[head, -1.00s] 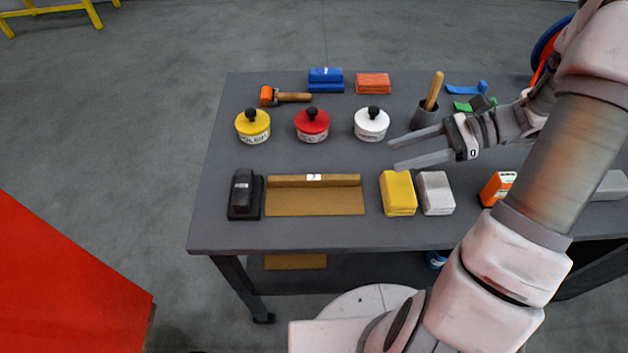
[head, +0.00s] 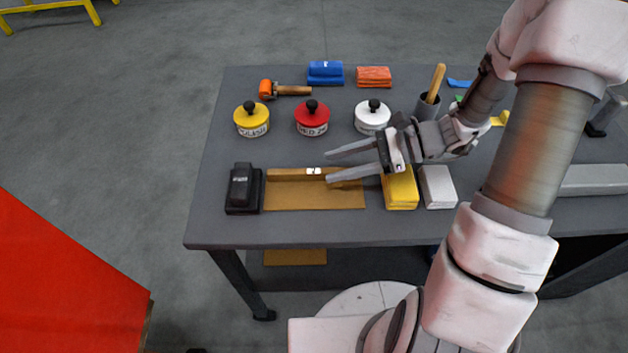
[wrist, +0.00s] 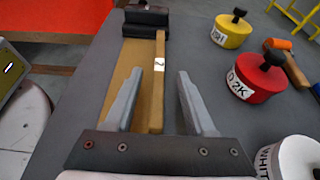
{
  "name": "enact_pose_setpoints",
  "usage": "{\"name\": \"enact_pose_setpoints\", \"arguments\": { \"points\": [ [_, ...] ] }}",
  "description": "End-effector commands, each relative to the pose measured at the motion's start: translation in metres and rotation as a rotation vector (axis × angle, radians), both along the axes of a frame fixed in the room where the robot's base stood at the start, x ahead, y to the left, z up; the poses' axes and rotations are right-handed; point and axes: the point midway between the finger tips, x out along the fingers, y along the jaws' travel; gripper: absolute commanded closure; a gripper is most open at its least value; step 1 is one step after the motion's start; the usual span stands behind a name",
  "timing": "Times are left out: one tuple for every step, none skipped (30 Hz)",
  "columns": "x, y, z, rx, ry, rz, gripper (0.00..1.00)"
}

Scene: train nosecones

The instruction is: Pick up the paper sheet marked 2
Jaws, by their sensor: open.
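The paper sheet marked 2 (head: 310,197) is brown and lies flat near the table's front edge, with a raised folded strip along its far side. A small white label sits on that strip, and its 2 is readable in the wrist view, where the strip (wrist: 158,95) runs away from me. My gripper (head: 327,167) is open and empty at the strip's right part. In the wrist view its fingers (wrist: 171,70) appear on either side of the strip. I cannot tell how high above the strip they are.
A black block (head: 243,187) stands at the sheet's left end. Yellow (head: 401,190) and grey (head: 437,187) folded cloths lie to its right. Yellow (head: 251,120), red (head: 312,118) and white (head: 372,117) lidded tins stand behind. Bare tabletop lies between tins and sheet.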

Motion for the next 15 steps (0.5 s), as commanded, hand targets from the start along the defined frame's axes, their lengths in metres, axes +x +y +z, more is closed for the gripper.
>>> {"name": "enact_pose_setpoints", "arguments": {
  "points": [
    [-0.001, 0.009, -0.004, 0.002, 0.002, 0.005, 0.45],
    [-0.001, 0.013, -0.006, 0.001, 0.002, 0.003, 0.45],
    [-0.002, 0.019, -0.009, 0.001, 0.004, 0.004, 0.45],
    [-0.002, 0.023, -0.01, 0.002, 0.003, 0.004, 0.45],
    [-0.001, 0.027, -0.012, 0.002, 0.002, 0.003, 0.45],
    [-0.001, 0.03, -0.013, 0.001, 0.001, 0.004, 0.45],
    [-0.001, 0.033, -0.014, 0.001, 0.001, 0.004, 0.45],
    [0.0, 0.035, -0.015, 0.001, 0.001, 0.003, 0.45],
    [0.0, 0.036, -0.015, 0.001, 0.001, 0.002, 0.45],
    [0.0, 0.037, -0.015, 0.001, 0.0, 0.001, 0.45],
    [0.0, 0.037, -0.015, 0.001, 0.0, 0.001, 0.45],
    [0.0, 0.037, -0.015, 0.0, 0.0, 0.001, 0.45],
    [0.0, 0.037, -0.015, 0.0, 0.0, 0.001, 0.45],
    [0.0, 0.037, -0.015, 0.0, 0.0, 0.001, 0.45],
    [0.0, 0.037, -0.015, 0.0, 0.0, 0.001, 0.45]
  ]
}}
